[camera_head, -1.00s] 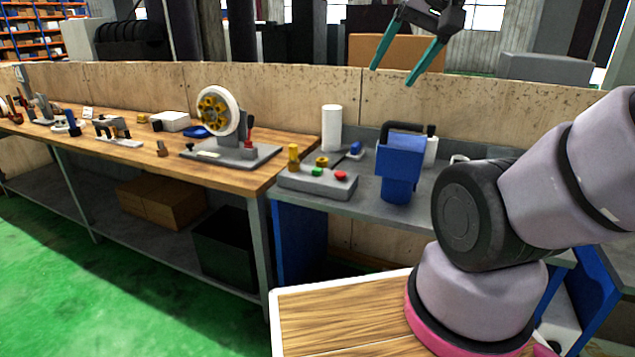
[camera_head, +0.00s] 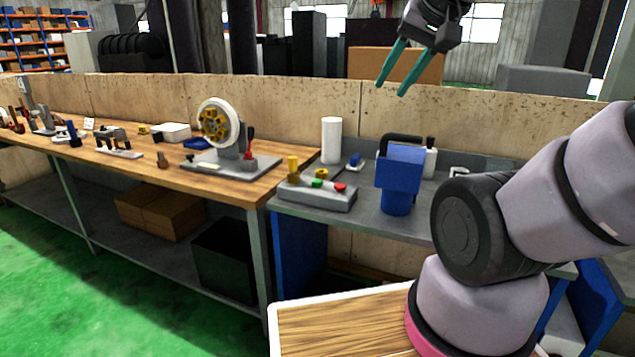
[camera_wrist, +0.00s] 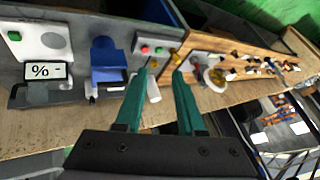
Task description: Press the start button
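A grey control box (camera_head: 318,195) stands on the grey bench top, with a green button (camera_head: 317,184), a red button (camera_head: 340,187) and yellow knobs on it. In the wrist view the box (camera_wrist: 158,43) shows beyond my fingertips, with its green button (camera_wrist: 145,49) and red button (camera_wrist: 159,50). My gripper (camera_head: 391,89) is high above the bench, right of the box in the head view, touching nothing. In the wrist view its teal fingers (camera_wrist: 165,70) are apart, with nothing between them. No button label is readable.
A blue machine part (camera_head: 400,172) with a black handle stands right of the box, and a white cylinder (camera_head: 331,140) behind it. In the wrist view another panel (camera_wrist: 40,42) has a green button and a "%" display. A wooden bench with a wheel fixture (camera_head: 217,122) stands left.

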